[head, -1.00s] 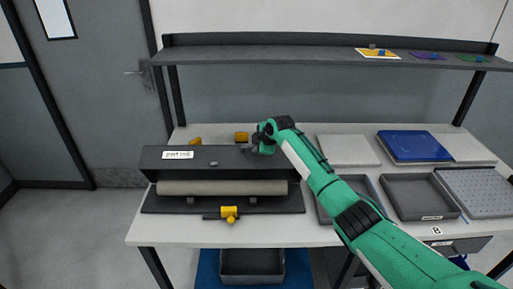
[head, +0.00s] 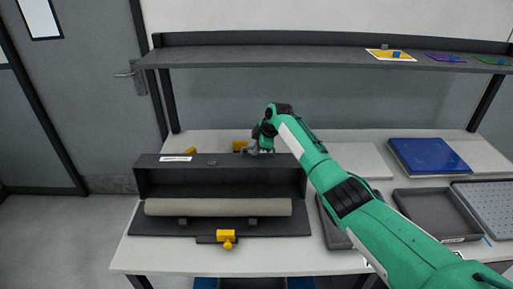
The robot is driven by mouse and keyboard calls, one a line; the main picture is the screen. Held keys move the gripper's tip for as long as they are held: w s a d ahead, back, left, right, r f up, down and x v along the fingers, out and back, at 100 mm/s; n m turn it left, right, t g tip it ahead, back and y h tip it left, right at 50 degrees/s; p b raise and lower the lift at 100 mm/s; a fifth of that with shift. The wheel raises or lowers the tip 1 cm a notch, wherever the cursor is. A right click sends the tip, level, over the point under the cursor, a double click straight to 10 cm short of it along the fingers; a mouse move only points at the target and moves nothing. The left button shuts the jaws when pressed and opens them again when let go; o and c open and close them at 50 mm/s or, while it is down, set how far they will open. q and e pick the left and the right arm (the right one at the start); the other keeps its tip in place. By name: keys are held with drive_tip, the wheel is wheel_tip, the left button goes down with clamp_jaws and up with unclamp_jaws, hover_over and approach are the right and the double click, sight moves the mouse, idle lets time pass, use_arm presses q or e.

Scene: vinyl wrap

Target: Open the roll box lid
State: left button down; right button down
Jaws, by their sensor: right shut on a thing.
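The dark grey roll box (head: 290,226) stands on the left of the table. Its lid (head: 225,160), with a white label at its left, is raised, and the front is open. A long beige roll (head: 220,208) lies inside across the box. My right gripper (head: 256,151) is at the lid's upper edge, right of its middle, and is shut on the lid; its fingertips are small and partly hidden by the wrist. My left gripper is not in view.
A yellow-knobbed part (head: 227,238) sits at the box's front. Yellow pieces (head: 189,151) lie behind the box. Grey trays (head: 437,212) and a blue panel (head: 426,156) fill the table's right. A shelf (head: 320,64) spans above the back.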

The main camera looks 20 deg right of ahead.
idle(0.3)
drive_tip(key=c, duration=1.9)
unclamp_jaws()
drive_tip(key=shift+o, duration=0.6)
drive_tip(key=shift+w+f, duration=0.1)
drive_tip(key=shift+w, duration=0.05)
drive_tip(key=b+v, duration=0.3)
drive_tip(key=v, duration=1.1)
drive_tip(key=shift+f, duration=0.1)
